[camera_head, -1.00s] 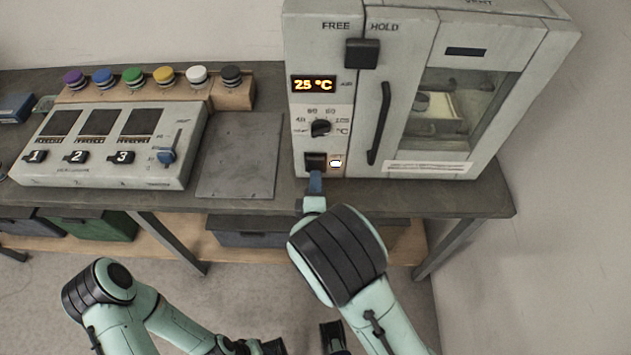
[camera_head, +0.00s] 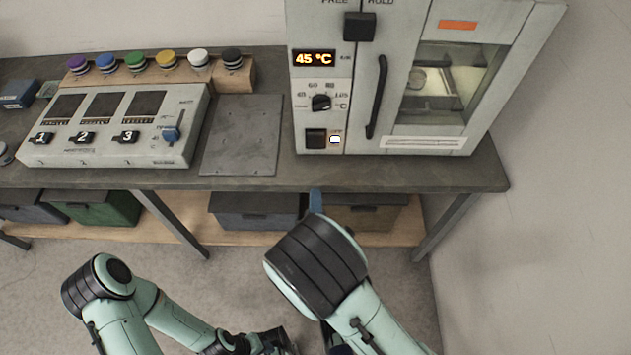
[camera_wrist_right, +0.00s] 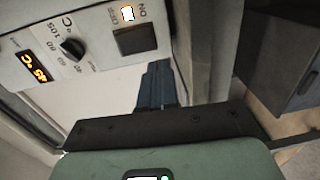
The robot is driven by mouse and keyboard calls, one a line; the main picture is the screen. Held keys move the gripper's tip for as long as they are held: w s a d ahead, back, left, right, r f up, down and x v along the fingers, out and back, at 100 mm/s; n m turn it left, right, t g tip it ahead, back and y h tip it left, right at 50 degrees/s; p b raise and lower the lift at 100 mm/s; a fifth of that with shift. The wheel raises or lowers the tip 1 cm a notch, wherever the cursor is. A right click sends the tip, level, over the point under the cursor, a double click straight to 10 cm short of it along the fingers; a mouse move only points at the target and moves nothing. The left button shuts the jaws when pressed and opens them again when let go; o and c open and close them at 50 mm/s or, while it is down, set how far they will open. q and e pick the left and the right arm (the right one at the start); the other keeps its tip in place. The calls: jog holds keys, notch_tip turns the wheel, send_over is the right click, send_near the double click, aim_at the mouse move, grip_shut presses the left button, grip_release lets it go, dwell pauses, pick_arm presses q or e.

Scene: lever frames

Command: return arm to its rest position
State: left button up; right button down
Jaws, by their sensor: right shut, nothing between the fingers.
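My right gripper (camera_head: 315,198) is shut and empty. In the head view its blue fingertips show just past the front edge of the bench, below the oven's control panel and apart from it. In the right wrist view the shut blue fingers (camera_wrist_right: 155,84) stand clear of the black rocker switch (camera_wrist_right: 135,40). My left arm (camera_head: 130,300) is folded at the lower left, and its gripper cannot be made out clearly. The oven (camera_head: 365,90) has a lit display reading 45 °C (camera_head: 313,59), a knob (camera_head: 321,102) and a lit indicator (camera_head: 335,139) beside the switch.
The bench (camera_head: 400,175) carries a grey metal plate (camera_head: 240,135), a console with numbered switches (camera_head: 115,125) and a row of coloured knobs. Bins (camera_head: 255,210) sit on the shelf below. Floor in front is open; a wall stands at right.

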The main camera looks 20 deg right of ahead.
jog(key=shift+v, duration=1.05)
jog(key=shift+f, duration=0.2)
